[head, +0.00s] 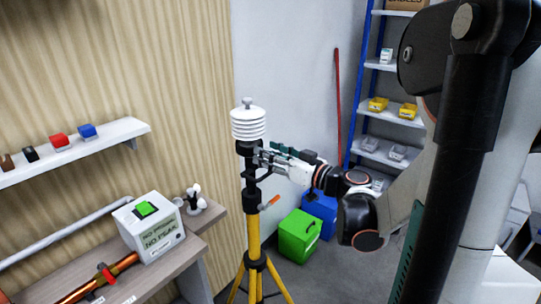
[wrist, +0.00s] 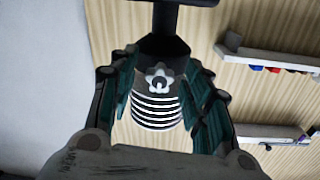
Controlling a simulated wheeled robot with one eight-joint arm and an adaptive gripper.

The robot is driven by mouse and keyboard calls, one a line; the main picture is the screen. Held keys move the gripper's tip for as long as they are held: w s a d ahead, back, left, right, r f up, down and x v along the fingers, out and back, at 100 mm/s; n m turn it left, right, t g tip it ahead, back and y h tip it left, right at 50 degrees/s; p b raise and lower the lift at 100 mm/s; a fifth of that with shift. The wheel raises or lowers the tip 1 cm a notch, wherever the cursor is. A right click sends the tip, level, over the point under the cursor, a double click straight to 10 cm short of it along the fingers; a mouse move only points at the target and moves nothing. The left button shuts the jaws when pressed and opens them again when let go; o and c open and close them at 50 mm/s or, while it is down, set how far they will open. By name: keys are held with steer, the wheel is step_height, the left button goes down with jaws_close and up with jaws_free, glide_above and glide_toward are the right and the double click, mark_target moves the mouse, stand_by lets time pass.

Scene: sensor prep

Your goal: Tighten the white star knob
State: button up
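The white star knob (wrist: 160,78) shows in the wrist view on the dark mount beside a white ribbed sensor shield (wrist: 155,110). My gripper (wrist: 160,70) is open, with one finger at the left and one at the right of the knob, and a gap shows on both sides. How far the fingertips are from the knob in depth I cannot tell. In the head view my gripper (head: 262,156) is at the black mount just below the shield (head: 248,124), on a yellow tripod (head: 254,235). The knob is hidden there.
An orange-tipped lever (head: 270,202) sticks out of the tripod below my gripper. A bench (head: 188,250) with a white box (head: 148,228) stands left. Green (head: 299,236) and blue (head: 320,212) bins stand behind right. A wall shelf (head: 100,137) holds small blocks.

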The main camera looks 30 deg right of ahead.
jaws_close()
steer(key=shift+m, duration=0.4)
steer(key=m, duration=2.2)
steer(key=shift+g+y, duration=0.4)
steer(key=shift+m, duration=0.4)
steer(key=shift+o, duration=0.6)
jaws_free()
